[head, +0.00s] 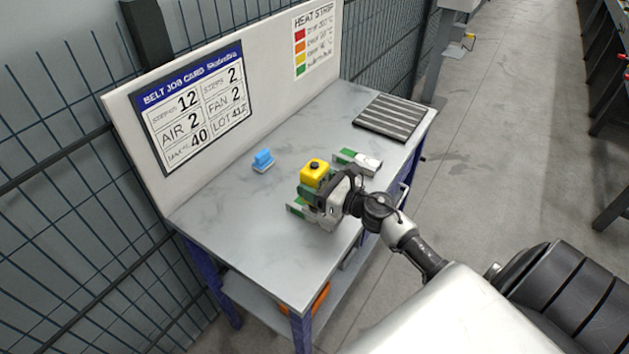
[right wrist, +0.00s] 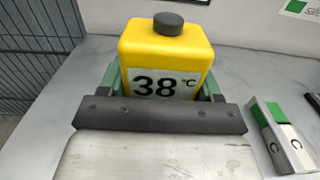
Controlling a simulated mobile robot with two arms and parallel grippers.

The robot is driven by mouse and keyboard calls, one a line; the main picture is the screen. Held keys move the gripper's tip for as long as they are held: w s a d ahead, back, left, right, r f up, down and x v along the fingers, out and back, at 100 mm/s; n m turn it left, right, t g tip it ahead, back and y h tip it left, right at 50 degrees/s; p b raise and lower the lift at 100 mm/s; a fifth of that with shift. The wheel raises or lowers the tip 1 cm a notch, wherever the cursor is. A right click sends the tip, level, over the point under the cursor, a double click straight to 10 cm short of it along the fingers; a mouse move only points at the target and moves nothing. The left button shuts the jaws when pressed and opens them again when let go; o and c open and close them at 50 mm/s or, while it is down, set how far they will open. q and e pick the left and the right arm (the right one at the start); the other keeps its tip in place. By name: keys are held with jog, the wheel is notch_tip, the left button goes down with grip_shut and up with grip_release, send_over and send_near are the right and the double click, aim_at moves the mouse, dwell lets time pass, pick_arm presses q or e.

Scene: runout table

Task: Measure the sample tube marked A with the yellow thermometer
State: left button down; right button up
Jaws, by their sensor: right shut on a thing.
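My right gripper (head: 318,187) is shut on the yellow thermometer (head: 314,168), a boxy yellow block with a dark cap. In the right wrist view the thermometer (right wrist: 166,58) faces me upright and its display reads 38 °C. A green-and-white block (head: 294,208) shows below the gripper, mostly hidden; its letter cannot be read and I cannot tell whether the thermometer touches it. Another green-and-white block (head: 358,160) lies to the right of the gripper. The block at the right of the wrist view (right wrist: 284,136) is marked C. No letter A is readable. My left gripper is out of view.
A small blue item (head: 263,160) on a pale base stands left of the thermometer. A dark ribbed mat (head: 392,117) lies at the table's far end. The back board (head: 270,85) carries a job card and a heat strip. The table's near left (head: 240,235) is clear.

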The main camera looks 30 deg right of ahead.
aim_at(314, 163)
jog(key=shift+r+p, duration=2.65)
jog(key=shift+r, duration=0.85)
jog(key=shift+f, duration=0.1)
